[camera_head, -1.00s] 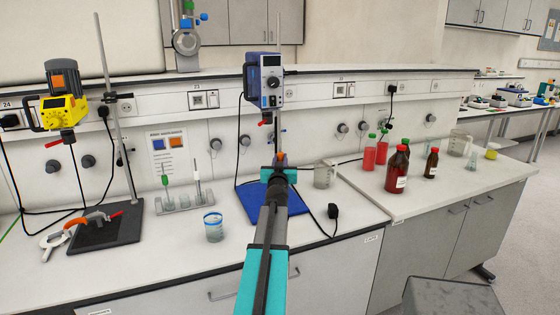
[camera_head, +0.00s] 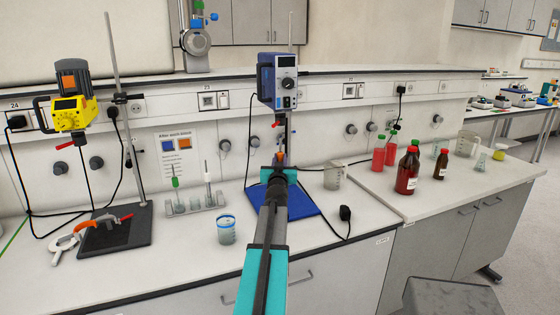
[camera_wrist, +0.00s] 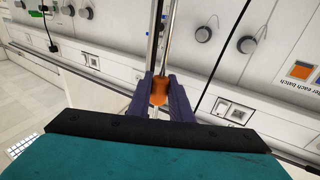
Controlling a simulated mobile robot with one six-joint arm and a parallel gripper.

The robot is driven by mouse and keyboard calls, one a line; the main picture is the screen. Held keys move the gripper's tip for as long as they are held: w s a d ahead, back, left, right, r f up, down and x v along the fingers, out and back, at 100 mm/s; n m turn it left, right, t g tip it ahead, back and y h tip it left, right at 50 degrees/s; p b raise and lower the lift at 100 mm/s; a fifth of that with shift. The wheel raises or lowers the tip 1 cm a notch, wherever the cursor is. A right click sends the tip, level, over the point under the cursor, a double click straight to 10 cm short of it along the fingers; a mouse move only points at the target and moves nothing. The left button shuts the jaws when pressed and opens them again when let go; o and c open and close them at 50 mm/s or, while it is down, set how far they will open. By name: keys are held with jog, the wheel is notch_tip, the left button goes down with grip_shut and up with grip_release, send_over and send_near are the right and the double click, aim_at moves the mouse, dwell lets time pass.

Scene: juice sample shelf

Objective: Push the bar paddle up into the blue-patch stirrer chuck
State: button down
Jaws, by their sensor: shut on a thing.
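The blue-patch stirrer (camera_head: 277,82) hangs on a rod stand at the back middle, above a blue base (camera_head: 305,203). Its chuck (camera_head: 282,114) is small and dark on its underside. My gripper (camera_head: 280,166) is below the chuck in the head view, with a gap between them. In the wrist view my gripper (camera_wrist: 160,92) has its purple fingers shut on the orange grip of the bar paddle (camera_wrist: 159,88). A thin metal shaft runs from the grip toward the picture's top. The paddle's bar is out of sight.
A yellow stirrer (camera_head: 72,98) stands at left over a dark base (camera_head: 115,228). A rack (camera_head: 194,205) and a beaker (camera_head: 226,230) are left of my arm. A jug (camera_head: 334,176) and red bottles (camera_head: 407,172) stand to the right. A black plug (camera_head: 345,213) lies near the blue base.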

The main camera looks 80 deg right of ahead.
aim_at(280, 152)
jog(key=shift+r+p, duration=2.2)
jog(key=shift+r, duration=0.2)
jog(key=shift+f, duration=0.2)
jog(key=shift+a+r+p, duration=0.1)
jog(key=shift+r+p, duration=2.05)
jog(key=shift+r, duration=0.05)
dwell(1.2)
jog(key=c, duration=1.5)
grip_release()
jog(key=shift+f, duration=0.1)
